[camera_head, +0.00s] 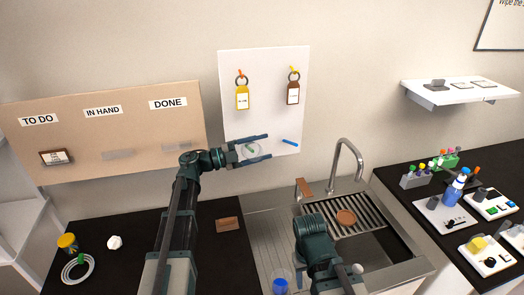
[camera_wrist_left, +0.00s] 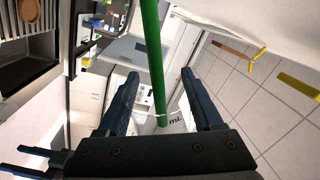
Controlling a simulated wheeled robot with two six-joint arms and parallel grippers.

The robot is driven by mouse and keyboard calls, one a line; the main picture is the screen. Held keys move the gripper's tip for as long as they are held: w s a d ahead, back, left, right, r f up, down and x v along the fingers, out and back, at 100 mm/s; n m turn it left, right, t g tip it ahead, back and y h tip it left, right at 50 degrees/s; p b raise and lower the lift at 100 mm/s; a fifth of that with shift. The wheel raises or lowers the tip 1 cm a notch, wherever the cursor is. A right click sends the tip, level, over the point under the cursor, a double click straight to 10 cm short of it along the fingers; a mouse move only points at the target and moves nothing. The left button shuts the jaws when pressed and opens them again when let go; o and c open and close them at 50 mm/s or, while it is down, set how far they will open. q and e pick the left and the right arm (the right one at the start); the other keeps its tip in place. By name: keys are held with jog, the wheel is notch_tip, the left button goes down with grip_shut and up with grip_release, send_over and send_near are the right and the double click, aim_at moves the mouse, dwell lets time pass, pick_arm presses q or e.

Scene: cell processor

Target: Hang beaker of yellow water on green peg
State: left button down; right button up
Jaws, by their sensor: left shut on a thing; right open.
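My left gripper (camera_head: 268,147) is in front of the white peg board (camera_head: 265,62), its two fingers spread around a clear round beaker (camera_head: 243,156). The beaker's contents cannot be made out, so I cannot tell the water's colour. The green peg (camera_head: 250,149) shows as a small green spot between the fingers. In the left wrist view the green peg (camera_wrist_left: 153,60) runs down between the fingers (camera_wrist_left: 158,90), and part of the beaker with "mL" lettering (camera_wrist_left: 175,124) shows by its lower end. Whether the beaker touches the peg is unclear. My right gripper's fingers are not visible; only my right arm shows.
A blue peg (camera_head: 290,142) juts out to the right of the fingers. A yellow tag (camera_head: 242,97) and a brown tag (camera_head: 293,92) hang above. A blue beaker (camera_head: 280,286) stands at the lower edge by the sink (camera_head: 405,263). A brown block (camera_head: 227,224) lies on the dark counter.

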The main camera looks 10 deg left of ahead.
pick_arm(q)
jog(key=shift+w+a+f, duration=0.25)
jog(key=shift+w+f, duration=0.1)
jog(key=shift+w, duration=0.3)
jog(key=shift+w+a+f+b, duration=0.1)
jog(key=shift+w+b, duration=0.1)
jog(key=shift+b, duration=0.15)
grip_release()
